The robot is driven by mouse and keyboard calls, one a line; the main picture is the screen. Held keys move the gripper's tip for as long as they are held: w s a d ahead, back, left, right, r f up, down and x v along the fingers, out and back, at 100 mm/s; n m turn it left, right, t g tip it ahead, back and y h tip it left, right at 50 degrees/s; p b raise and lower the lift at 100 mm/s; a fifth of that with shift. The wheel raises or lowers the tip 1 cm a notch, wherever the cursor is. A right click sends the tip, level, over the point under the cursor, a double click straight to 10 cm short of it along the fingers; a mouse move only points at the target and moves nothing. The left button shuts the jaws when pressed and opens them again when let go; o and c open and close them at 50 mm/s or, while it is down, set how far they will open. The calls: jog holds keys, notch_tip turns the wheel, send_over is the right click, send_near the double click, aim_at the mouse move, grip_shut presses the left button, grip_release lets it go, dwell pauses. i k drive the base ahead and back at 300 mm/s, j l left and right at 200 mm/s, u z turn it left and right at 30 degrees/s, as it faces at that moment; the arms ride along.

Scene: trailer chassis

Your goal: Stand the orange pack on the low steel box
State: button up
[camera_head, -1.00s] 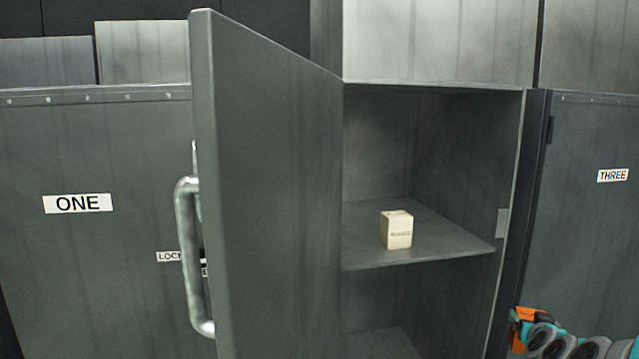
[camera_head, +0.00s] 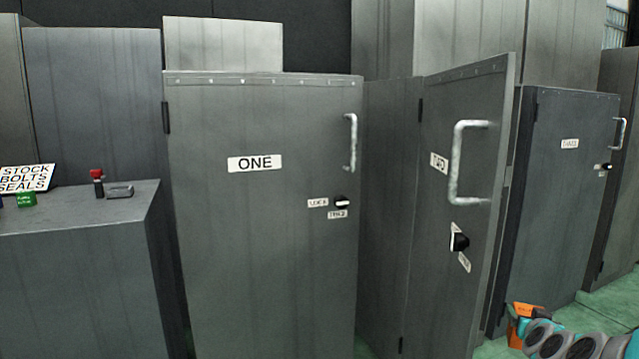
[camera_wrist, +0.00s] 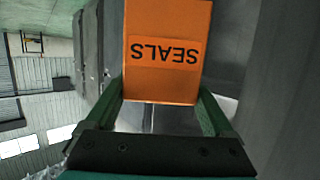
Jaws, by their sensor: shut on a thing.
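My gripper (camera_wrist: 162,100) is shut on the orange pack (camera_wrist: 165,25), with one green finger on each side of it. The pack's SEALS label reads upside down in the wrist view. In the head view the orange pack (camera_head: 525,312) shows partly at the lower right, beside my arm, with the fingers not clear. A low grey steel box (camera_head: 75,270) stands at the far left, well away from the pack. Its flat top carries several small things along the back.
On the box top are a STOCK BOLTS SEALS sign (camera_head: 27,178), a green block (camera_head: 26,200), a red-topped piece (camera_head: 97,180) and a grey piece (camera_head: 119,191). Cabinet ONE (camera_head: 265,240) is shut. Cabinet TWO's door (camera_head: 450,250) stands open, jutting out. Cabinet THREE (camera_head: 560,220) is shut.

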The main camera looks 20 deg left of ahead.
aim_at(81, 210)
jog(key=k+j, duration=0.35)
jog(key=k+j+z, duration=0.1)
jog(key=k+j, duration=0.25)
jog(key=k, duration=0.15)
jog(key=i+j+u, duration=0.2)
jog(key=j, duration=0.2)
jog(key=i+j+u, duration=0.2)
jog(key=j, duration=0.2)
jog(key=i+j+u, duration=0.2)
jog(key=j, duration=0.2)
jog(key=k, duration=0.1)
